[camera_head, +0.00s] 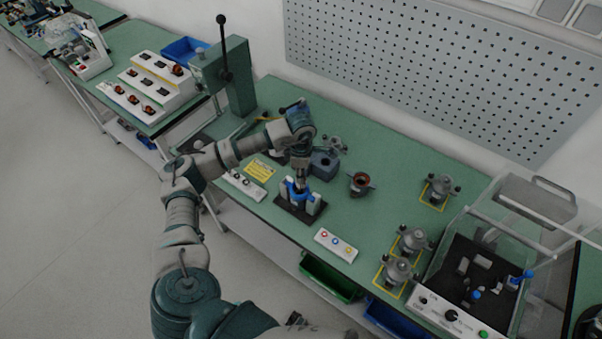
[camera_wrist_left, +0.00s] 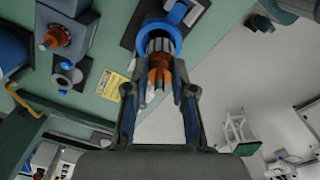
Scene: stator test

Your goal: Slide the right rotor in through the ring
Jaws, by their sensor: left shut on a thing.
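My left gripper (camera_head: 300,181) points down at a blue ring (camera_head: 292,192) on a dark base with pale blocks. In the left wrist view my left gripper (camera_wrist_left: 160,97) is shut on a rotor (camera_wrist_left: 159,68) with a copper-coloured winding and a silver ribbed core. The core lines up with the blue ring (camera_wrist_left: 178,13) and overlaps it; its far end seems inside the ring opening, but I cannot tell how deep. The gripper hides much of the rotor in the head view. My right gripper is not in view.
A grey-blue block (camera_head: 325,165) stands behind the ring, and a housing with a copper-coloured inside (camera_head: 361,184) to its right. A button panel (camera_head: 336,245) lies in front. Grey motors (camera_head: 397,270) stand on yellow-outlined spots. A green press (camera_head: 232,80) stands at the back left.

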